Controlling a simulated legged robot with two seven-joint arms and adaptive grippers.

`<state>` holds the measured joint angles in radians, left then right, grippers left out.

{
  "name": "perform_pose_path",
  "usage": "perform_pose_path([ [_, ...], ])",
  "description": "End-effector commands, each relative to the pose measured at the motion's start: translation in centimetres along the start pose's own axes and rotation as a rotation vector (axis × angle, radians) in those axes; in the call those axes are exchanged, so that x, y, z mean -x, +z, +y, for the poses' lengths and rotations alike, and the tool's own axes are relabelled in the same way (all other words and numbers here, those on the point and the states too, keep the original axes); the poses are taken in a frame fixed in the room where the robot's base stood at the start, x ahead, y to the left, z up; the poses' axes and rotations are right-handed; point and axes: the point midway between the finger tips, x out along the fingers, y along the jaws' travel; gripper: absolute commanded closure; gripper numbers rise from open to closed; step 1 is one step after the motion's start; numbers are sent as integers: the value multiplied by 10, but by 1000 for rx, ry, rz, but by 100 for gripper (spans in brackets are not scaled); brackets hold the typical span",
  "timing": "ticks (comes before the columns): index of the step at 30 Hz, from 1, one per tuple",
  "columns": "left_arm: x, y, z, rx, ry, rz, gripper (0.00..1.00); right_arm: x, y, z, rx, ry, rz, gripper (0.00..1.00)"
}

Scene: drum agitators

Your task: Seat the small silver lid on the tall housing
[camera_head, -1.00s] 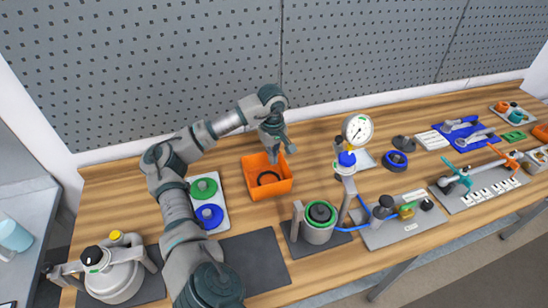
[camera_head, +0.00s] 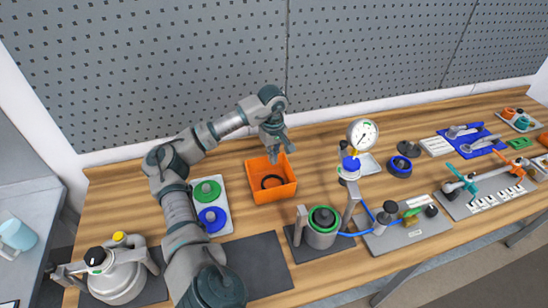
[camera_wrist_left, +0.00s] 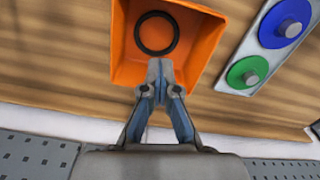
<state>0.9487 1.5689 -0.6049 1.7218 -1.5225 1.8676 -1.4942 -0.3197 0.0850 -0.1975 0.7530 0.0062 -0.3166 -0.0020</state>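My left gripper (camera_head: 276,157) hangs over the back of an orange bin (camera_head: 272,196) in the head view. In the left wrist view its fingertips (camera_wrist_left: 160,64) meet with nothing visible between them, at the near edge of the bin (camera_wrist_left: 205,42). A black ring (camera_wrist_left: 157,33) lies in the bin. A silver cylindrical housing (camera_head: 320,238) with a green ring and dark top stands between upright brackets, front centre. A wider silver vessel (camera_head: 117,283) stands front left. I cannot clearly pick out the small silver lid. My right gripper is out of view.
A pale tray (camera_head: 222,190) holds green and blue discs left of the bin. A gauge (camera_head: 362,134) on a stand rises right of it, with a blue hose below. A dark mat (camera_head: 255,265) lies clear in front. Several fixtures and tools fill the right side.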

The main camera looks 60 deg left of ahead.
Motion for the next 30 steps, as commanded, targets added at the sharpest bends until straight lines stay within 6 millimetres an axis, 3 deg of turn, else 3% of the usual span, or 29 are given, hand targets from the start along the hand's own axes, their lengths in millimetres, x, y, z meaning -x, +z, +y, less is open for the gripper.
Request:
perform_pose_path([
  [30,0,-21,-4,1,1,1,100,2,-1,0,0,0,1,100],
])
